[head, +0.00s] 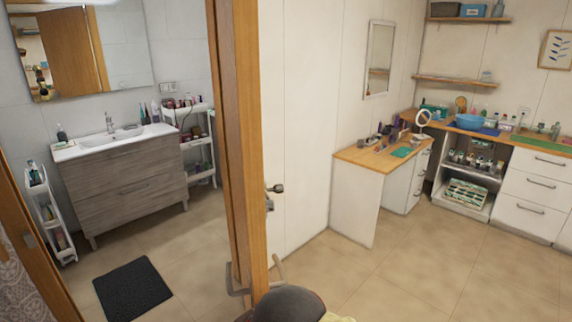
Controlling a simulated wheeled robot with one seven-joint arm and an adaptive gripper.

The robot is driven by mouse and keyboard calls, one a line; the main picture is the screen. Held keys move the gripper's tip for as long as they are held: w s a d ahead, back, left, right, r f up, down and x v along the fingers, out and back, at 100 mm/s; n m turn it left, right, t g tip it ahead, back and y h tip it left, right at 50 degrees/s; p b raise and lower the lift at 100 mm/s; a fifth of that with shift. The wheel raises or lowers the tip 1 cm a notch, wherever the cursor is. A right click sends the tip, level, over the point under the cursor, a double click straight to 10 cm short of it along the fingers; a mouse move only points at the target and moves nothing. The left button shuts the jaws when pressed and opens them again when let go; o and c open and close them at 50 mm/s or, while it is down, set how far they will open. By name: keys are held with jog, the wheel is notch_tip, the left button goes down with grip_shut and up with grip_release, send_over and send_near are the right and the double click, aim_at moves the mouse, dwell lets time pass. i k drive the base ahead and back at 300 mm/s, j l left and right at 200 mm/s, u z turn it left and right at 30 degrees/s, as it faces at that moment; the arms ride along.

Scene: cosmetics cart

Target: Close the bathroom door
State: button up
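The wooden bathroom door (252,130) appears nearly edge-on in the middle of the head view and stands open. A dark rounded part of my arm shows at the bottom, close to the door's lower edge. My gripper's fingers are not visible, and I cannot tell whether anything touches the door.
Inside the bathroom are a grey vanity (125,190), a white shelf cart (45,208) and a black mat (132,288). Right of the door, a small wooden-topped desk (352,200) stands against the white wall. The tiled floor (420,270) there is clear.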

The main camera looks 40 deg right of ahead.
aim_at(238, 20)
jog(key=l, duration=1.95)
jog(key=i+l, duration=0.15)
jog(key=j+z, duration=0.15)
jog(key=z, duration=0.25)
